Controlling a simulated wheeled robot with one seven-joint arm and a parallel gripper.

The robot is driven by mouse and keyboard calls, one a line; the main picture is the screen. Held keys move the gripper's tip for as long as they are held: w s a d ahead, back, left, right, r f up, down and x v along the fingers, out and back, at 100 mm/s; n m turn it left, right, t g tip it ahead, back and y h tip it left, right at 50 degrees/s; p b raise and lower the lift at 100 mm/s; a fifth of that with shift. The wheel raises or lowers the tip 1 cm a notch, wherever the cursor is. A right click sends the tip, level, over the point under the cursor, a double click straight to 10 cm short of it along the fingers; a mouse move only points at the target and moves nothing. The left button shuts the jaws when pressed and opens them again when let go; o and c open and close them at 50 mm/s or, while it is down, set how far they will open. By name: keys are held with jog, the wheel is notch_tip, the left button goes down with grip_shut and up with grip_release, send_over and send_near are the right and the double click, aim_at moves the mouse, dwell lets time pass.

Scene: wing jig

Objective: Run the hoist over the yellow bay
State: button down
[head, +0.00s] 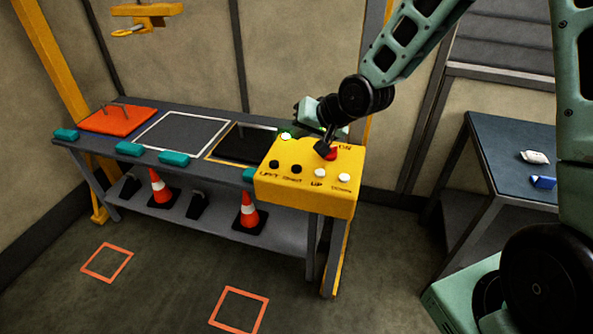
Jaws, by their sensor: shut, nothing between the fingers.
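The yellow hoist (145,12) with its hook (128,31) hangs high at the upper left, above the left part of the bench. The yellow-outlined bay (212,155) holds a dark plate and is partly hidden by the control box. The yellow control box (305,190) stands in front, with black and white buttons along its front edge, a red button (331,153) marked ON, and a small glowing lamp (286,136) at its back left. My gripper (322,150) is shut and empty, pointing down beside the red button; I cannot tell whether it touches it.
The bench (120,101) also carries an orange plate (118,118) with upright pins, a white-outlined bay (185,118) and teal blocks. Striped cones (161,189) stand on its lower shelf. A side table (500,135) at right holds small items. Orange squares mark the open floor.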

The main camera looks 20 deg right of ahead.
aim_at(300, 169)
notch_tip(300, 169, down, 7)
jog(key=b, duration=0.5)
jog(key=shift+b, duration=0.3)
jog(key=shift+f, duration=0.15)
dwell(1.4)
jog(key=shift+f, duration=0.3)
jog(key=shift+f+b, duration=0.45)
jog(key=shift+b, duration=0.05)
dwell(4.5)
